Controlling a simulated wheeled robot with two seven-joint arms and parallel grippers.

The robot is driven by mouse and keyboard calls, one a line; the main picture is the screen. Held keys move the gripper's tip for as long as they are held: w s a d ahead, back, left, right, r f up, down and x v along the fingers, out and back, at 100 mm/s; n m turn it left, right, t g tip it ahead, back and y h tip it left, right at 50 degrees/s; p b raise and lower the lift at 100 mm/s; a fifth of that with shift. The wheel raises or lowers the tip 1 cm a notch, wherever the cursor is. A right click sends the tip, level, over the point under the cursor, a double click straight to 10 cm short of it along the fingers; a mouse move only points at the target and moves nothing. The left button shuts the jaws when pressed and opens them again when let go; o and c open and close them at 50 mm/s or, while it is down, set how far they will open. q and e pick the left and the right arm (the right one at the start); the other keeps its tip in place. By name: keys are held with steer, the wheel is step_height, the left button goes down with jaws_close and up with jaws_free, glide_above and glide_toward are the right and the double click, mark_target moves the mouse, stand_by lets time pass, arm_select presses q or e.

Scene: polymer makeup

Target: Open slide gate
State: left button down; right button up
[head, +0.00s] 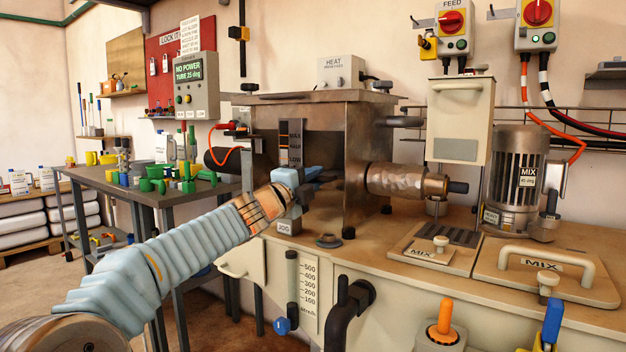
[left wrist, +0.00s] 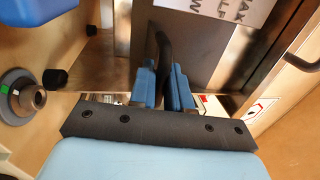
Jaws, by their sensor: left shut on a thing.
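The slide gate shows as a grey plate (head: 284,148) with a MAX, HALF, LOW scale on the front of the metal housing. In the left wrist view the grey plate (left wrist: 190,50) stands close ahead, with part of its white label at the top. A curved black handle (left wrist: 162,48) is on it. My left gripper (head: 314,174) is at the lower part of the gate. Its blue fingers (left wrist: 166,88) are shut on the black handle, one on each side. In the head view my gripper hides the handle. My right gripper is not in view.
The metal housing (head: 362,150) surrounds the gate, with a round shaft (head: 405,181) at its right. A JOG label (head: 284,228) is just below my gripper. A small dark round part (head: 328,241) sits on the bench. A side table (head: 120,186) with coloured parts stands left.

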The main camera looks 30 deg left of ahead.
arm_select(q)
steer(key=v, duration=0.4)
steer(key=r+v, duration=0.1)
steer(key=shift+s+f, duration=0.1)
steer(key=shift+s, duration=0.4)
steer(key=c, duration=1.2)
jaws_free()
steer(key=shift+c, duration=0.2)
steer(key=v, duration=1.3)
steer(key=shift+s+p, duration=0.3)
steer(key=shift+s, duration=0.1)
